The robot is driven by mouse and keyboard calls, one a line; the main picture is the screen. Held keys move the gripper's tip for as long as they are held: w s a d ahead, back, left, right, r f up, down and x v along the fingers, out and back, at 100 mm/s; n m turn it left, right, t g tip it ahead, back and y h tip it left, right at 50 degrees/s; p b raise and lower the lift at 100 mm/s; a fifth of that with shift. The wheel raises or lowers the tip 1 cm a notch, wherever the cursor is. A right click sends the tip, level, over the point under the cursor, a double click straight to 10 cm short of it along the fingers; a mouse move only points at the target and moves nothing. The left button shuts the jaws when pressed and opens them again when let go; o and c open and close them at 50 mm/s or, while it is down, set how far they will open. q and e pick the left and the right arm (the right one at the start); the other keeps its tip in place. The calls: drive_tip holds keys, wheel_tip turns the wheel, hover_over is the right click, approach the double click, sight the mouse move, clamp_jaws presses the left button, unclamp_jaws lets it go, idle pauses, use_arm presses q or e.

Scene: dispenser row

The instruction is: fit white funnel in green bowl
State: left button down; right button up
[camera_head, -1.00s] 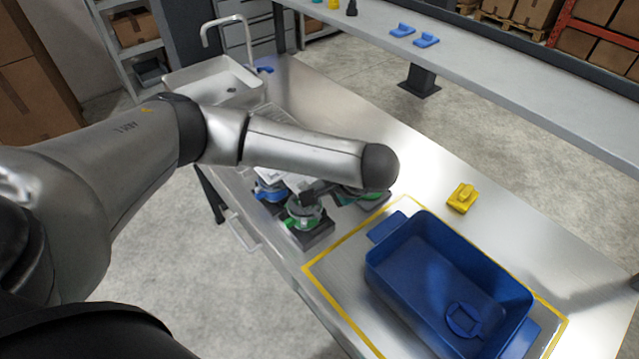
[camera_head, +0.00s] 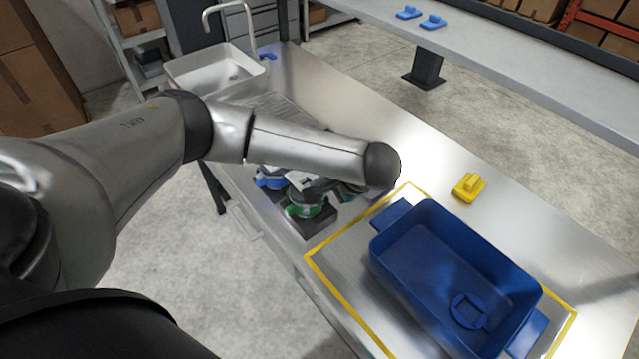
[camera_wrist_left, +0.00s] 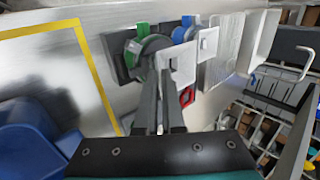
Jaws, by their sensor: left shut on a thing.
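My left gripper (camera_wrist_left: 160,85) is shut, its two dark fingers close together; I take the white part at their tips to be the white funnel (camera_wrist_left: 180,65), though its shape is hard to make out. The green bowl (camera_wrist_left: 148,46), a green-ringed round part on a dark base, is just beyond the fingertips. In the head view the green bowl (camera_head: 304,210) sits on the bench below my forearm, with the dark gripper over it. The arm and gripper hide part of it, and I cannot tell whether funnel and bowl touch. My right gripper is not in view.
A blue-ringed unit (camera_head: 270,178) stands beside the green one. A large blue bin (camera_head: 385,262) lies inside the yellow outline on the right. A yellow piece (camera_head: 468,188) sits behind it. A sink (camera_head: 214,70) is at the far left. A red part (camera_wrist_left: 187,97) is near the fingers.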

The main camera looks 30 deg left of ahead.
use_arm(q)
drive_tip(key=shift+f, duration=0.8)
drive_tip(key=c, duration=1.4)
unclamp_jaws()
drive_tip(key=shift+o, duration=0.2)
drive_tip(key=shift+d+r, duration=0.1)
drive_tip(key=p+v, duration=0.3)
drive_tip(key=p, duration=0.1)
drive_tip(key=shift+d+r, duration=0.1)
drive_tip(key=shift+o, duration=0.3)
drive_tip(key=o, duration=0.5)
